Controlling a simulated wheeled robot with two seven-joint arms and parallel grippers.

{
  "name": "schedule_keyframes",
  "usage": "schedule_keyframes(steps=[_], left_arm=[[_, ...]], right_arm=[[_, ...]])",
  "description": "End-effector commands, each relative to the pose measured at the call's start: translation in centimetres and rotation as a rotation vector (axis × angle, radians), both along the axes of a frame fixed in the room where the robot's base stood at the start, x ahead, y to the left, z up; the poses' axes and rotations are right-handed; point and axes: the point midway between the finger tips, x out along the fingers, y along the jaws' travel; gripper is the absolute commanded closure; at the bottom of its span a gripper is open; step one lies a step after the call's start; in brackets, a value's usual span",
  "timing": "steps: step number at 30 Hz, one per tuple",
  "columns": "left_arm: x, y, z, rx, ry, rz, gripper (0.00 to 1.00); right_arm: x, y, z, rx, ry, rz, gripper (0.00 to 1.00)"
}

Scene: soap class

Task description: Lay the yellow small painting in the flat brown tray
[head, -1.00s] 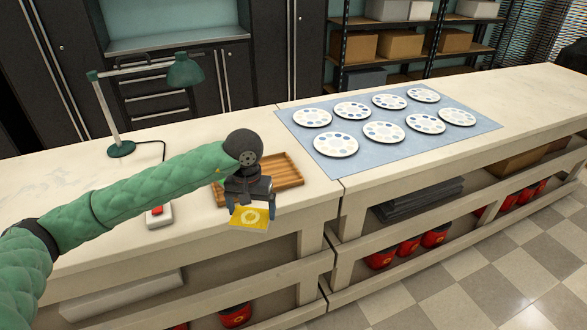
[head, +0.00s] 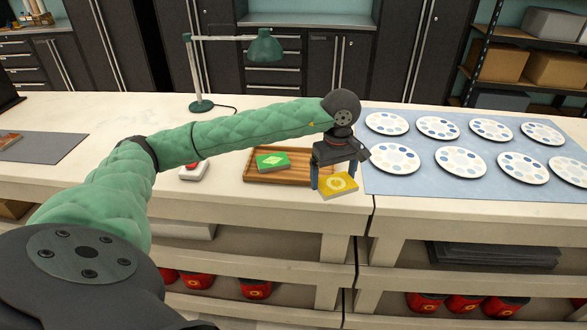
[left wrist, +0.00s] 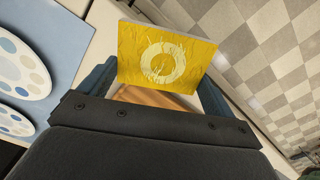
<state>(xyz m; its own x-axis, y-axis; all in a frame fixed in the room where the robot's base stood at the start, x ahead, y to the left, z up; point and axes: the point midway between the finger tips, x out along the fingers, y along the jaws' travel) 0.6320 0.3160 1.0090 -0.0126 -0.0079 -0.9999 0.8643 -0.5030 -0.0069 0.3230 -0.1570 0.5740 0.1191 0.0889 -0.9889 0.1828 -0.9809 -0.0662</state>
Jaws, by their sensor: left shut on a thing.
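The yellow small painting (head: 338,186) with a pale ring is held between the fingers of my left gripper (head: 336,180). It also shows in the left wrist view (left wrist: 168,56), across the gripper's fingers (left wrist: 162,80). In the head view it is at the front right corner of the flat brown tray (head: 262,179), overlapping the tray's edge in the picture. I cannot tell the exact height above the counter. A green small painting (head: 272,161) lies in the left part of the tray. Part of the tray's right side is hidden by my gripper. My right gripper is not in view.
A red-buttoned white box (head: 194,171) sits left of the tray. A green lamp (head: 263,47) stands behind. A blue mat (head: 400,186) with several round palettes (head: 396,157) lies to the right. The counter (head: 225,168) has free room left of the tray.

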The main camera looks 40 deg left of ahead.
Motion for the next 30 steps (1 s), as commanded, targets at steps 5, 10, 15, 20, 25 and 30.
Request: schedule_keyframes(steps=[5, 10, 15, 20, 25, 30], left_arm=[[-0.8, 3.6, 1.4, 0.006, 0.000, 0.347, 0.32], [-1.7, 6.5, 3.0, 0.010, -0.002, 0.669, 0.32], [-2.5, 8.5, 4.3, 0.014, -0.003, 0.917, 0.32], [-2.9, 9.5, 5.0, 0.015, -0.005, 1.044, 0.32], [-2.2, 10.0, 4.9, 0.014, -0.004, 1.083, 0.32], [-0.1, 10.8, 3.6, 0.014, -0.003, 1.081, 0.32]], right_arm=[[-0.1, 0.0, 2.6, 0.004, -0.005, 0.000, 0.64], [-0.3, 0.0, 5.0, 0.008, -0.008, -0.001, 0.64], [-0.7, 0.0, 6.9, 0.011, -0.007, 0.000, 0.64], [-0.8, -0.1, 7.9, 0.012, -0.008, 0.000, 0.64], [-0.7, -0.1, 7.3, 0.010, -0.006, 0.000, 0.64], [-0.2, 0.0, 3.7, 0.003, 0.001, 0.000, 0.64]])
